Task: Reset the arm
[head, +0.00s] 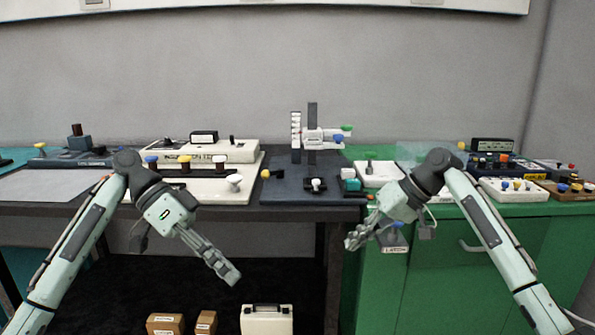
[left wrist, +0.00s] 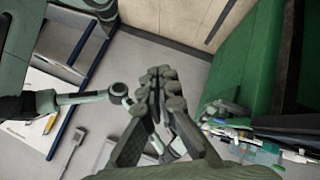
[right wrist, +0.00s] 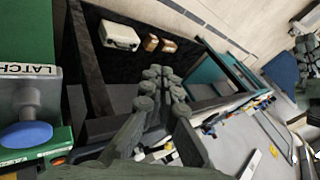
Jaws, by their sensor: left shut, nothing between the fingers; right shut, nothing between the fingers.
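My left gripper (head: 228,270) is shut and empty in the head view, hanging in front of the dark table, its fingers pointing down and right. Its closed fingers also show in the left wrist view (left wrist: 158,85). My right gripper (head: 355,240) is shut and empty in front of the green cabinet, pointing left and slightly down. Its closed fingers also show in the right wrist view (right wrist: 155,85). Both arms are bent at the wrist, apart from each other, and neither gripper touches anything that I can see.
The dark table (head: 275,210) carries a white panel with knobs (head: 205,150) and an upright fixture (head: 312,135). A green cabinet (head: 460,260) with several devices stands right, with a blue knob by a LATCH label (right wrist: 25,133). A white case (head: 266,319) and brown boxes (head: 165,323) sit below.

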